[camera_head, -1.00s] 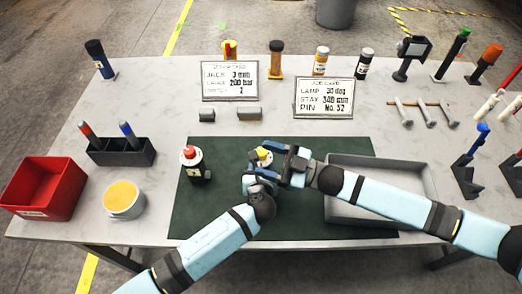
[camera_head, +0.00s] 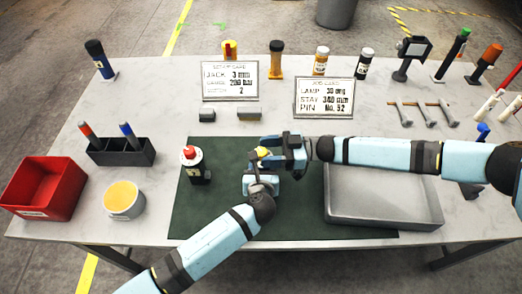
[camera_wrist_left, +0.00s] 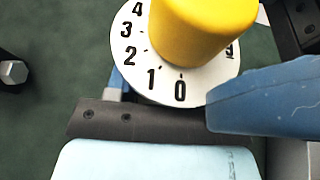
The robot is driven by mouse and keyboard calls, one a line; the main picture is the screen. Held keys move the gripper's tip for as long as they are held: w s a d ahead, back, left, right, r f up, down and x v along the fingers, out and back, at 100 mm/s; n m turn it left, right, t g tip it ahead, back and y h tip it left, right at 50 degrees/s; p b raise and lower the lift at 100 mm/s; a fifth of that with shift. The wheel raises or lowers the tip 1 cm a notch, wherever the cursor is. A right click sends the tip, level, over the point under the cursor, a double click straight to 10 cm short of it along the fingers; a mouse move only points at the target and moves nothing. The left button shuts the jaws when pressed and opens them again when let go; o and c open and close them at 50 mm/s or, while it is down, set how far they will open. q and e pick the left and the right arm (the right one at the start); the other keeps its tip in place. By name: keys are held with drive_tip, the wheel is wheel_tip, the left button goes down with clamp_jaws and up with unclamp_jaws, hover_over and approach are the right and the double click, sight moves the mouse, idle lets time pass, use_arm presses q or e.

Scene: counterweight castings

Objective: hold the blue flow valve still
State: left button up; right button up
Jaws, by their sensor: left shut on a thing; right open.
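The blue flow valve stands on the green mat; its yellow knob (camera_head: 263,153) shows between my two grippers in the head view. In the left wrist view the yellow knob (camera_wrist_left: 200,28) sits over a white dial (camera_wrist_left: 150,77) with black numbers, the 0 and 1 towards the bottom. My left gripper (camera_head: 257,175) is shut on the valve from the near side, and its jaws hide most of the body. My right gripper (camera_head: 276,155) is open, with its jaws close to the knob from the right. I cannot tell whether they touch it.
A red-topped valve (camera_head: 194,165) stands left on the mat (camera_head: 215,215). A grey tray (camera_head: 380,218) lies to the right, under my right arm. Two cards (camera_head: 229,82) (camera_head: 323,98) stand behind. A red bin (camera_head: 42,190) and yellow-filled pot (camera_head: 123,200) are at left.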

use_arm(q)
drive_tip(key=shift+f, duration=0.15)
use_arm(e)
drive_tip(key=shift+a, duration=1.05)
drive_tip(key=shift+c, duration=0.4)
drive_tip(key=shift+s, duration=0.1)
drive_tip(key=c, duration=0.9)
drive_tip(key=shift+o, duration=0.2)
drive_tip(key=shift+n+g, duration=0.3)
drive_tip(key=shift+g, duration=0.2)
drive_tip(key=n+g+h, duration=0.1)
drive_tip(key=n+g, duration=0.1)
drive_tip(key=g, duration=0.2)
drive_tip(key=n+g+h, duration=0.2)
drive_tip(key=n+g, duration=0.1)
drive_tip(key=shift+a+g, duration=0.15)
drive_tip(key=shift+g, duration=0.25)
drive_tip(key=n+g+h, duration=0.5)
drive_tip(key=n+h, duration=0.1)
drive_tip(key=shift+s+f+g+h, duration=0.1)
drive_tip(key=shift+s+g+h, duration=0.05)
drive_tip(key=shift+g+h, duration=0.2)
use_arm(q)
drive_tip(key=shift+a, duration=0.1)
use_arm(e)
drive_tip(key=shift+n+g+h, duration=0.25)
drive_tip(key=shift+n, duration=0.05)
